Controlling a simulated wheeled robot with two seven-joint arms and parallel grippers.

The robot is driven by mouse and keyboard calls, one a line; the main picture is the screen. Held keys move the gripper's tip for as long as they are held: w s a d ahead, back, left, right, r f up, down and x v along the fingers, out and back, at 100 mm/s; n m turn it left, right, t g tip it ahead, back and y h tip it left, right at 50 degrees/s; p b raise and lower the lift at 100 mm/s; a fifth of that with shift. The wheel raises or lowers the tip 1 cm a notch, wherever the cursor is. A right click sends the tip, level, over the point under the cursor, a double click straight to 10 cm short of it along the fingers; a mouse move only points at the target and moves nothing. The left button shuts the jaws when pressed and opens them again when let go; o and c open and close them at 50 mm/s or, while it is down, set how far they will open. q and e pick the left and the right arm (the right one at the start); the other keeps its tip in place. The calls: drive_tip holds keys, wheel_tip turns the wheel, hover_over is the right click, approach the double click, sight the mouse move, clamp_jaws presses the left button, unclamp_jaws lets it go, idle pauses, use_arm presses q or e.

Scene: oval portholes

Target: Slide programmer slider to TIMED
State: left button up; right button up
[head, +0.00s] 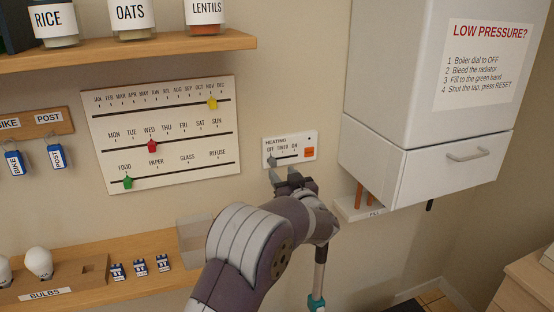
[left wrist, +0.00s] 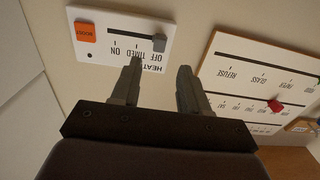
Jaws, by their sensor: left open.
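The heating programmer (head: 306,140) is a small white panel on the wall, marked OFF, TIMED and ON, with an orange button at its right. Its grey slider knob (head: 272,160) stands at the OFF end of the slot. My left gripper (head: 284,175) is open and empty, just below the panel in the head view. In the left wrist view the panel (left wrist: 124,21) appears upside down, and the knob (left wrist: 158,43) shows between and just beyond the fingertips (left wrist: 160,66). I cannot tell whether a finger touches it. My right gripper is not in view.
A wall planner (head: 160,168) with coloured markers hangs left of the programmer. The white boiler (head: 425,85) juts out at the right. A wooden shelf (head: 150,46) with jars is at the upper left, and a bulb shelf (head: 80,280) at the lower left.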

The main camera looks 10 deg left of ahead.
sight(275, 162)
use_arm(q)
drive_tip(key=p+x, duration=0.1)
drive_tip(key=x, duration=0.5)
drive_tip(key=shift+w+f, duration=0.1)
drive_tip(key=shift+w, duration=0.15)
drive_tip(key=shift+w+a+p, duration=0.15)
drive_tip(key=shift+a+p, duration=0.2)
drive_tip(key=shift+a, duration=0.1)
drive_tip(key=shift+w+d, duration=0.2)
drive_tip(key=shift+w, duration=0.15)
drive_tip(key=shift+s+a, duration=0.1)
drive_tip(key=shift+a, duration=0.05)
clamp_jaws()
